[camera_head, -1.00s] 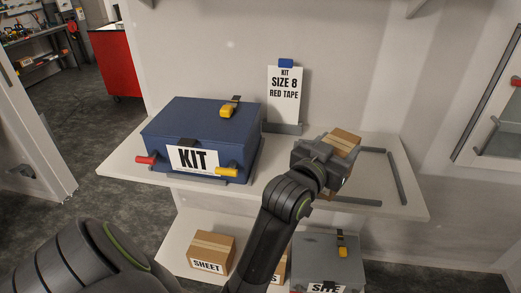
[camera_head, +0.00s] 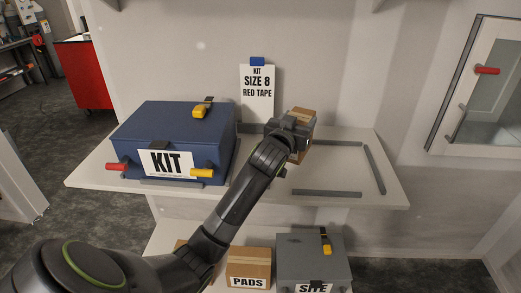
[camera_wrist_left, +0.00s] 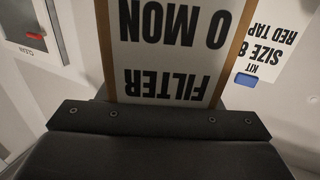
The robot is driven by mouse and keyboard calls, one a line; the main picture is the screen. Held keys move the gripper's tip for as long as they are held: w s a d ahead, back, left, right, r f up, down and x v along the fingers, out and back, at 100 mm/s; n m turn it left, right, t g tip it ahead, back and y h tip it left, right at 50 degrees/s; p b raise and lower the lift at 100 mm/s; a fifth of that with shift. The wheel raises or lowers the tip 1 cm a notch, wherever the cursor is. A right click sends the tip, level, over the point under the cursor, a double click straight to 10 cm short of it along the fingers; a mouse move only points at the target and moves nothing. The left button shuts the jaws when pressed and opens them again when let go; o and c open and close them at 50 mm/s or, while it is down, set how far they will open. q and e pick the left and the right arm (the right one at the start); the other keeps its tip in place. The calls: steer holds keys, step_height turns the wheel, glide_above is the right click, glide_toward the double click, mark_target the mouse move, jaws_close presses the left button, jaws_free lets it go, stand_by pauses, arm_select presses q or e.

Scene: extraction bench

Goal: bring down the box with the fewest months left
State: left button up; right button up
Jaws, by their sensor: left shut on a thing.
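My left gripper (camera_head: 290,128) is shut on a small cardboard box (camera_head: 303,114) over the upper shelf, to the right of the sign card. In the left wrist view, the box's white label (camera_wrist_left: 172,50) reads "FILTER" and part of a months line, "0 MON", upside down. The rest of that line is cut off. I cannot tell whether the box touches the shelf. On the lower shelf, a cardboard box (camera_head: 248,268) is labelled "PADS", and another box is mostly hidden behind my arm. Their months are not readable. My right gripper is not in view.
A blue "KIT" case (camera_head: 172,135) stands on the upper shelf (camera_head: 260,187), left of my gripper. A card (camera_head: 257,95) reads "KIT SIZE 8 RED TAPE". Grey strips (camera_head: 327,193) mark a bare area at right. A grey "SITE" case (camera_head: 313,262) sits below.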

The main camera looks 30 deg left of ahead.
arm_select(q)
step_height(320, 180, down, 7)
steer(key=shift+f+p, duration=0.2)
steer(key=shift+p, duration=0.1)
steer(key=shift+f, duration=0.4)
steer(key=shift+f, duration=0.1)
steer(key=o, duration=1.1)
